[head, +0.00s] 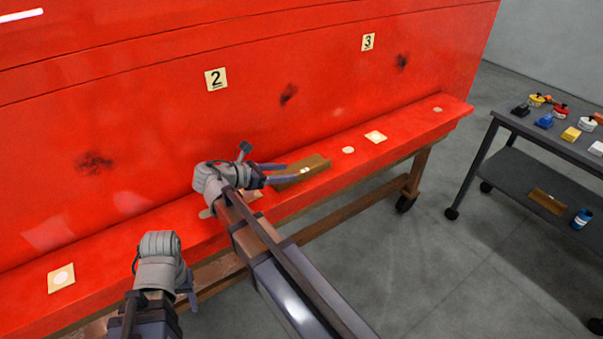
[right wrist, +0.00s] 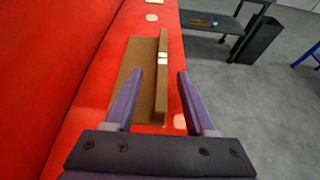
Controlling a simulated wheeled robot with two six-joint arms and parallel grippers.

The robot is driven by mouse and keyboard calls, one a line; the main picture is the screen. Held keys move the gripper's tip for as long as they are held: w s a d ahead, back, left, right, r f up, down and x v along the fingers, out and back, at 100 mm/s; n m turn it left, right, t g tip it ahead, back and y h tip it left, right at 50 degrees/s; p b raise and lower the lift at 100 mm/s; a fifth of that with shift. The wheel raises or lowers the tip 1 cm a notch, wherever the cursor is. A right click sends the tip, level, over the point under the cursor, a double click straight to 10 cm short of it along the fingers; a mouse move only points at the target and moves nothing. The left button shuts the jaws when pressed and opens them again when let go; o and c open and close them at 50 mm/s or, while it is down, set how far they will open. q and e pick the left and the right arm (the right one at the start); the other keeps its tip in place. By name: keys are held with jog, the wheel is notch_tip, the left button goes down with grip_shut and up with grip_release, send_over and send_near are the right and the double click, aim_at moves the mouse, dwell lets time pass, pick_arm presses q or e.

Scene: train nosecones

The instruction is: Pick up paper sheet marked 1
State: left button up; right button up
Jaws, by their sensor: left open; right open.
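No sheet with a readable 1 shows in either view. A brown piece (head: 315,166) lies on the red ledge, just beyond my right gripper (head: 287,173). In the right wrist view this brown piece (right wrist: 161,90) has a flat part and a raised strip with a small white patch. The right gripper (right wrist: 159,73) is open, its two fingers on either side of the raised strip; I cannot tell if they touch it. My left gripper (head: 190,287) is at the lower left in the head view, in front of the ledge, mostly hidden by its own wrist.
Plates marked 2 (head: 216,79) and 3 (head: 368,42) are on the red wall. Beige squares with white discs lie on the ledge at left (head: 61,278) and right (head: 376,137). A dark cart (head: 540,133) with bottles and blocks stands at right, with open floor between.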

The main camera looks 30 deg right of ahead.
aim_at(300, 172)
jog(key=shift+d+f, duration=0.35)
jog(key=shift+d, duration=0.3)
jog(key=shift+d+f+b, duration=0.15)
jog(key=shift+d+b, duration=0.05)
jog(key=shift+b, duration=0.1)
jog(key=b+x, duration=0.1)
jog(key=x, duration=0.1)
jog(key=b+x, duration=0.1)
jog(key=x, duration=0.1)
jog(key=shift+s+f, duration=0.15)
jog(key=shift+f, duration=0.2)
jog(key=shift+d, duration=0.25)
grip_shut()
